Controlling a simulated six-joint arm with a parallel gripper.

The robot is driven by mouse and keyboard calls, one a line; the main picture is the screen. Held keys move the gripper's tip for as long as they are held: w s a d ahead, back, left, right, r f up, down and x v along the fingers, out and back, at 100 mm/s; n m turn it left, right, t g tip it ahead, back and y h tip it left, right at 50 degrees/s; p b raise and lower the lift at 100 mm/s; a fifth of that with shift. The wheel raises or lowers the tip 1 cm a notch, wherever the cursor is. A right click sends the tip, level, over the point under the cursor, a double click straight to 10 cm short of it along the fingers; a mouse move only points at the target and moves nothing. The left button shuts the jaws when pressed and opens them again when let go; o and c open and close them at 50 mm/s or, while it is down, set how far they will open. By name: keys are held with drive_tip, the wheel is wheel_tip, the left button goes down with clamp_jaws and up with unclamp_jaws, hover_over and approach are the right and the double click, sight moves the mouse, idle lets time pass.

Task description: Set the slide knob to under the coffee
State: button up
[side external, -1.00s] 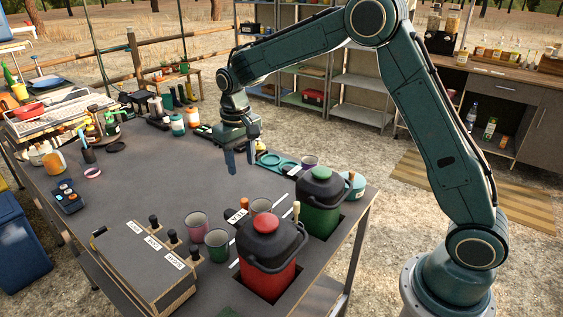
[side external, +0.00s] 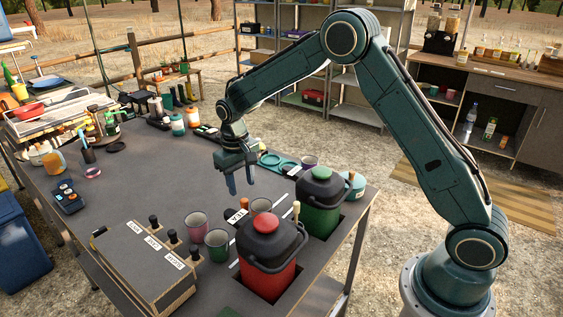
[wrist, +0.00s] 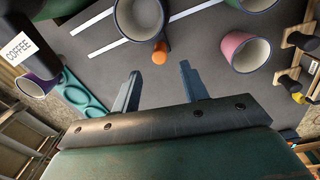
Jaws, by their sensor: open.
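My gripper (side external: 240,184) is open and empty, fingers pointing down above the table near the mugs and flasks. In the wrist view, my two fingers (wrist: 160,72) are apart, with a small orange knob (wrist: 160,52) just beyond the gap between their tips. A grey mug (wrist: 140,14) stands right behind the knob. Pale straight strips (wrist: 92,20) lie on the table left of the knob. A white COFFEE label (wrist: 20,47) is on a dark object at the upper left. A green flask (side external: 320,205) and a red flask (side external: 268,270) stand at the front right of the table.
A purple mug (side external: 310,161) and a teal holder (side external: 282,164) lie near the green flask. A labelled box with black knobs (side external: 150,262) is at the front.

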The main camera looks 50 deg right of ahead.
sight(244, 200)
drive_tip(key=f, duration=0.8)
drive_tip(key=shift+d+f, duration=0.2)
drive_tip(key=shift+f, duration=0.05)
clamp_jaws()
